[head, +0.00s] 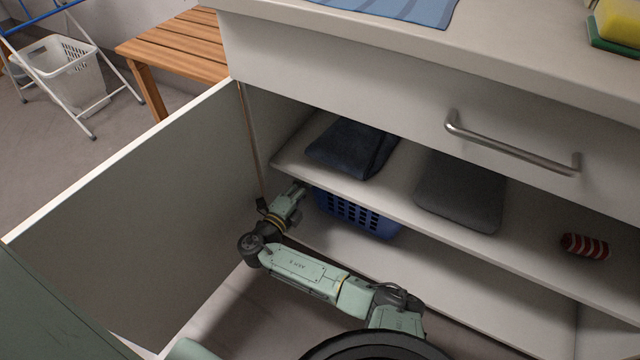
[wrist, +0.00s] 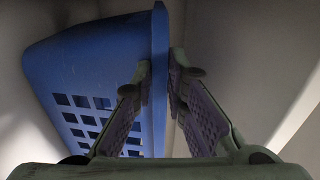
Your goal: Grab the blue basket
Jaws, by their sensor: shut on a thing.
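The blue basket (head: 358,214) sits on the cabinet's lower level, under the middle shelf, in the head view. Its side has rows of square holes, and its upper part is hidden by the shelf. In the wrist view the basket (wrist: 95,80) fills the left, with its edge running between my two fingers. My gripper (wrist: 160,90) is shut on that edge, one finger on each side. In the head view my gripper (head: 300,190) reaches into the cabinet at the basket's left end, and its fingertips are hard to make out.
The cabinet door (head: 140,210) stands open on the left, close to my arm. The middle shelf (head: 400,205) is just above the basket and holds a dark folded cloth (head: 350,148), a grey folded cloth (head: 460,192) and a red striped item (head: 584,246). The lower level right of the basket looks clear.

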